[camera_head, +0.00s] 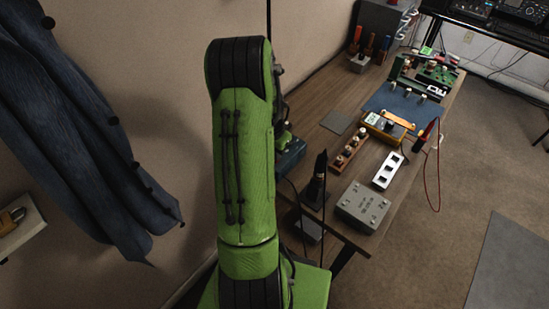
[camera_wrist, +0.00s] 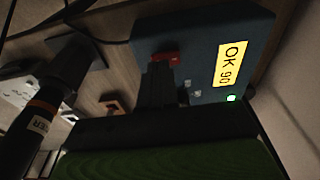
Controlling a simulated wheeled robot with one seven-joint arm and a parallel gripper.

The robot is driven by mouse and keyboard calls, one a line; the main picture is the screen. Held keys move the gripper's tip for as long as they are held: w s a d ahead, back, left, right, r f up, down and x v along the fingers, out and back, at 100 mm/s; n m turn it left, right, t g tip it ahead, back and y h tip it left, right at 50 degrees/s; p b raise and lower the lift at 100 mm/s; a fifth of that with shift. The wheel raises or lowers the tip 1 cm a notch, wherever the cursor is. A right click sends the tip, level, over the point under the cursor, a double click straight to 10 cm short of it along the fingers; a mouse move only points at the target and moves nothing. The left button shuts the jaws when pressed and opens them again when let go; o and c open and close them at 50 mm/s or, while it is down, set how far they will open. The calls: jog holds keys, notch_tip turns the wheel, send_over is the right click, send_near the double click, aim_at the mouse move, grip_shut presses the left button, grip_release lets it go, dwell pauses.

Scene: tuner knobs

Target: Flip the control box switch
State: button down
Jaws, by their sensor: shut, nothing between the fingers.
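The control box is a dark teal box (camera_wrist: 200,35) with a yellow display reading "OK 90" (camera_wrist: 231,64) and a lit green lamp (camera_wrist: 231,98) in the wrist view. A red switch (camera_wrist: 170,57) is on its face. My gripper (camera_wrist: 157,68) is shut and empty, its dark fingertips right at the switch and overlapping its lower edge in the picture. I cannot tell whether they touch. In the head view the box (camera_head: 291,157) is partly hidden behind my green arm, at the near left side of the bench, and my fingertips are hidden.
A dark upright tool with an orange band (camera_wrist: 40,115) stands close on the left in the wrist view. On the bench (camera_head: 338,122) are a grey box (camera_head: 362,206), a white switch strip (camera_head: 387,170) and a wooden knob strip (camera_head: 349,149). The wall is close on the left.

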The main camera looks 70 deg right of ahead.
jog(key=shift+f+b, duration=0.3)
jog(key=shift+f, duration=0.05)
notch_tip(320, 180, up, 7)
jog(key=p, duration=0.5)
dwell(0.3)
dwell(0.6)
